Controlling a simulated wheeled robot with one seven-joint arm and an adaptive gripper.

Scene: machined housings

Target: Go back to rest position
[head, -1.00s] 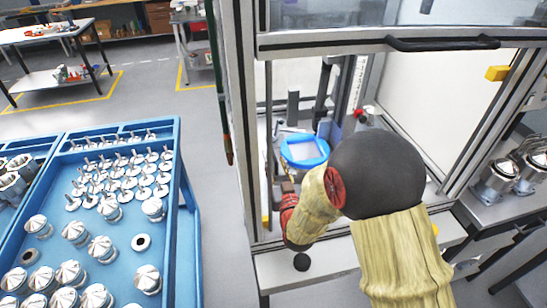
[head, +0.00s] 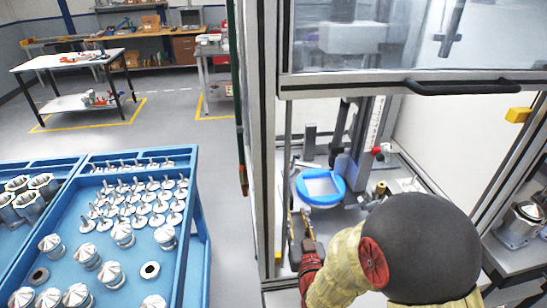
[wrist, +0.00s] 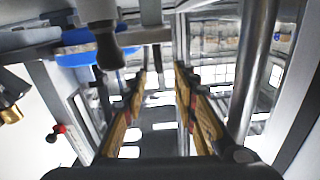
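My gripper (head: 299,213) is at the open front of the framed machine, near its left post. In the wrist view, my gripper (wrist: 160,75) has its two orange-brown fingers well apart, with nothing between them. My arm comes in from the lower right, its black joint covering part of the machine's right front. A blue ring-shaped fixture (head: 320,187) with a pale centre lies inside the machine, just beyond and right of the fingers. Its blue edge also shows at the upper left of the wrist view (wrist: 90,50).
The machine's raised glass door with a black handle (head: 455,87) is above the opening. A metal post (wrist: 250,70) runs close beside the right finger. A blue tray cart (head: 205,235) with metal parts stands left. Grey floor is clear behind it.

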